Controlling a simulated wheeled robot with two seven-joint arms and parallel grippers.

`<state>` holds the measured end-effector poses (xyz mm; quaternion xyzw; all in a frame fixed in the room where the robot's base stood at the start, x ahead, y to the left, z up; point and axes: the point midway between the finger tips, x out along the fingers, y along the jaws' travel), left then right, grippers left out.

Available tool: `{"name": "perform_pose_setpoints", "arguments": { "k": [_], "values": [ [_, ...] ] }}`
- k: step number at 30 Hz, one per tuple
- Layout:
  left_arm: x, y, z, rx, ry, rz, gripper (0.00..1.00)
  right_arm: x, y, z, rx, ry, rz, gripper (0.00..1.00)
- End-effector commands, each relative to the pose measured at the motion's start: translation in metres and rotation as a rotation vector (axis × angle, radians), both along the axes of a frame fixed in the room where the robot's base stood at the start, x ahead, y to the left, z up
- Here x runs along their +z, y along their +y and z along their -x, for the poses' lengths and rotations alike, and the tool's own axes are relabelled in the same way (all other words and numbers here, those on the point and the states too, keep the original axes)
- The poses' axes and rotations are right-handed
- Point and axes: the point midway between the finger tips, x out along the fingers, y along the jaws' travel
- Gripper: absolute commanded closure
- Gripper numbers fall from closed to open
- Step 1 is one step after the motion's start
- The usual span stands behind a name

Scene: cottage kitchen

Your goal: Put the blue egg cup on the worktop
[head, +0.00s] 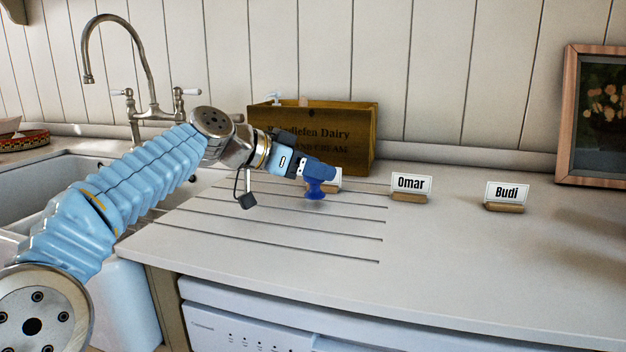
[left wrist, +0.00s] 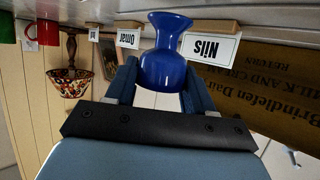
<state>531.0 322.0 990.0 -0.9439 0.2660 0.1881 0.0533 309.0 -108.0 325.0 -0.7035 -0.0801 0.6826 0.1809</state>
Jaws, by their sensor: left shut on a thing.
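My left gripper (head: 319,171) reaches in from the left and is shut on the egg cup. In the left wrist view, which is upside down, the egg cup (left wrist: 163,65) sits between the two fingers (left wrist: 160,88). Its foot is at or very close to the worktop (head: 300,265); I cannot tell whether it touches. My right gripper is in neither view.
The card in the left wrist view reads Nils (left wrist: 210,48). Cards Omar (head: 411,185) and Budi (head: 506,195) stand to the right. A wooden dairy crate (head: 350,130) is behind, a framed picture (head: 598,110) far right, the sink and tap (head: 140,60) left. The front worktop is clear.

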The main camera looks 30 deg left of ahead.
Motion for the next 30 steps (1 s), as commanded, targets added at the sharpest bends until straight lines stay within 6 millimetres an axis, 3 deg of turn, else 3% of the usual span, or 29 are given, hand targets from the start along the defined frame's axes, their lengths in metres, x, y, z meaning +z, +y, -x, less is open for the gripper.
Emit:
{"name": "perform_pose_setpoints", "arguments": {
  "k": [4, 14, 15, 20, 30],
  "values": [
    [-0.017, 0.001, 0.001, -0.001, -0.001, 0.001, 0.78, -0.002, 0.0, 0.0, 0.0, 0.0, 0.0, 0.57],
    [-0.021, 0.001, 0.0, 0.001, -0.001, 0.0, 0.78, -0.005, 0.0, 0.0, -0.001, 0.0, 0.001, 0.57],
    [-0.021, 0.001, 0.001, 0.001, 0.0, 0.0, 0.46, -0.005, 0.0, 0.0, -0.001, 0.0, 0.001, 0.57],
    [-0.02, 0.001, 0.001, 0.001, -0.001, 0.0, 0.21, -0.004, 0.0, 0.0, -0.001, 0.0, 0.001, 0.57],
    [-0.015, 0.001, 0.001, 0.0, -0.001, 0.001, 0.21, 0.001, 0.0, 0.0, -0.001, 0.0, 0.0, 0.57]
  ]
}}
